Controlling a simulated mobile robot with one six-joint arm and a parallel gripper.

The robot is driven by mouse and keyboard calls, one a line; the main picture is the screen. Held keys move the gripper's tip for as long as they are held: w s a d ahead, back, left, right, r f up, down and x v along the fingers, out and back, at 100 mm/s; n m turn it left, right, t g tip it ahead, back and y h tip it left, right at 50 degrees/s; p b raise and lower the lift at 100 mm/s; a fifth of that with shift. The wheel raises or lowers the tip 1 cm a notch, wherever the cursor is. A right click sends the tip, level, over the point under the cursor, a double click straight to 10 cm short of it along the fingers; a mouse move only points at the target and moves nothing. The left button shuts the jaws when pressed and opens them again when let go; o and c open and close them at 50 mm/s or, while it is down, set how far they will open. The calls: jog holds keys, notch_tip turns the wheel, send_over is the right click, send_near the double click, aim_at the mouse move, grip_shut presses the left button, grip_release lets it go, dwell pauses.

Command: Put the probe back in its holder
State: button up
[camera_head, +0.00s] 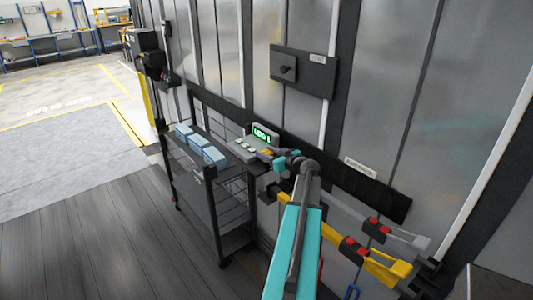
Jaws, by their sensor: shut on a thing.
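My gripper (277,159) is at the end of my turquoise and grey arm, over the right end of the cart's top. It is small in view and partly covered by my own wrist. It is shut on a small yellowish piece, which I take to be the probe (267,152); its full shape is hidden. Just behind and left of it stands a grey device (243,149) with a lit green display (265,133). I cannot make out the probe's holder clearly, nor whether the probe touches the device.
The dark wire cart (216,207) stands along the metal wall, with several blue boxes (200,146) on its top. A dark panel with a knob (303,72) is on the wall. Yellow and grey bars with red parts (352,246) stick out at right. The floor at left is clear.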

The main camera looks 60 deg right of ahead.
jog(key=shift+f, duration=0.15)
jog(key=o, duration=1.2)
jog(key=shift+o, duration=0.2)
jog(key=shift+s+a, duration=0.2)
jog(key=shift+s, duration=0.2)
jog(key=b+v, duration=0.2)
jog(key=v, duration=0.9)
